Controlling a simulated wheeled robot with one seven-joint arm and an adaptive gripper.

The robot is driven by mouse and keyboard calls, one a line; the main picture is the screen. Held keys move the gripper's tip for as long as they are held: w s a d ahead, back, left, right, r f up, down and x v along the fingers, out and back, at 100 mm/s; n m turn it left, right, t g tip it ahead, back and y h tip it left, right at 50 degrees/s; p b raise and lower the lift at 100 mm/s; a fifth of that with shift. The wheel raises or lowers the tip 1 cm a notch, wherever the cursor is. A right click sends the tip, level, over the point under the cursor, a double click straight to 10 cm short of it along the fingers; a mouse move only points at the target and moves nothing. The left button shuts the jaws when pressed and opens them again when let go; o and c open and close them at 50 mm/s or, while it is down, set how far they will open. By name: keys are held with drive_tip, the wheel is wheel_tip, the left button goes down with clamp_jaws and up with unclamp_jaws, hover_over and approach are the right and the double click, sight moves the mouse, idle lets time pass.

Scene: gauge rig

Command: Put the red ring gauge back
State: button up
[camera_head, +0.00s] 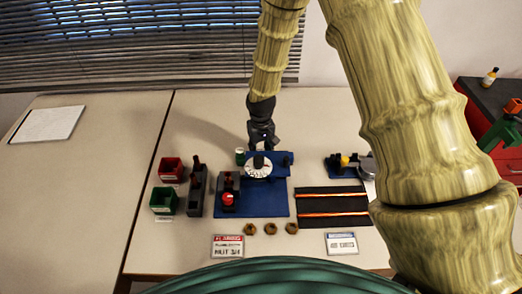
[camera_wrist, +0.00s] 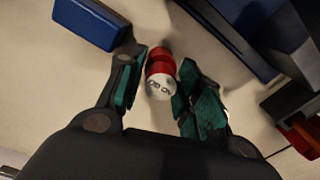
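My gripper (camera_head: 262,143) is over the back of the blue mat in the head view. In the wrist view its two fingers (camera_wrist: 160,82) are apart. A small red cylindrical piece with a pale marked end (camera_wrist: 161,73) shows between them, with a gap at the left finger. I cannot tell whether this piece is the red ring gauge, and the gripper hides it in the head view. A round red part (camera_head: 228,198) sits on a dark fixture at the mat's left side.
Brass nuts (camera_head: 270,228) lie in front. A striped dark mat (camera_head: 332,219) lies right. The left table is mostly clear.

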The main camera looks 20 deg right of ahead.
sight(261, 149)
drive_tip(key=shift+o, duration=0.2)
drive_tip(key=shift+r, duration=0.1)
wheel_tip(261, 149, up, 12)
drive_tip(key=b, duration=0.3)
idle(0.6)
idle(0.4)
